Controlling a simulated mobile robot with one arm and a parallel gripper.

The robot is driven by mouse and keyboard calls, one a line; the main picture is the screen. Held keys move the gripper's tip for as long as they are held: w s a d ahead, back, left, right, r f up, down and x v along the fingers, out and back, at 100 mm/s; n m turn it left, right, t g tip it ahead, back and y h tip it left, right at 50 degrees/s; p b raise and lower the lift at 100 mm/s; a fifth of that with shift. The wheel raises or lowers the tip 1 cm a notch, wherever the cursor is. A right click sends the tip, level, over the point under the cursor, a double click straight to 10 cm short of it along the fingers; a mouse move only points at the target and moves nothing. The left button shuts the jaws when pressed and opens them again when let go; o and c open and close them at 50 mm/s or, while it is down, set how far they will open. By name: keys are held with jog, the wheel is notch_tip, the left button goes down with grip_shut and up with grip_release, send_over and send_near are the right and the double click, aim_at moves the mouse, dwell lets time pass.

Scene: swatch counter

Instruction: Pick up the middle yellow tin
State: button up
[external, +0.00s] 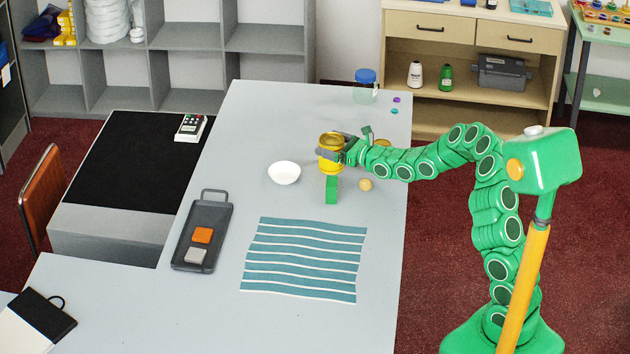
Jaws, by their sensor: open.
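A yellow tin (331,140) with a gold top stands on the grey counter, at the end of my arm. My gripper (331,154) is at this tin, with its dark fingers across the yellow side. The jaws are open; I cannot tell whether they touch it. Yellow also shows below the fingers; I cannot tell whether it is the same tin or another. Another yellow tin (384,143) shows partly to the right, behind my arm, which hides most of it. I cannot make out a full row of tins or which is the middle one.
A dark tray (211,220) and a striped cloth (304,259) lie nearer. The counter's far left part is clear.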

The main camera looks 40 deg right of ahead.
jog(key=shift+w, duration=0.15)
jog(key=shift+c, duration=0.5)
jog(key=c, duration=1.1)
jog(key=shift+a+r, duration=0.1)
jog(key=shift+r, duration=0.4)
jog(key=s+r, duration=0.1)
jog(key=r, duration=0.1)
jog(key=s+r, duration=0.1)
jog(key=r, duration=0.1)
jog(key=s+r, duration=0.1)
jog(key=r, duration=0.1)
jog(key=shift+s+r, duration=0.2)
jog(key=shift+r, duration=0.05)
jog(key=s+r, duration=0.5)
jog(key=s, duration=0.5)
jog(key=shift+s+r, duration=0.25)
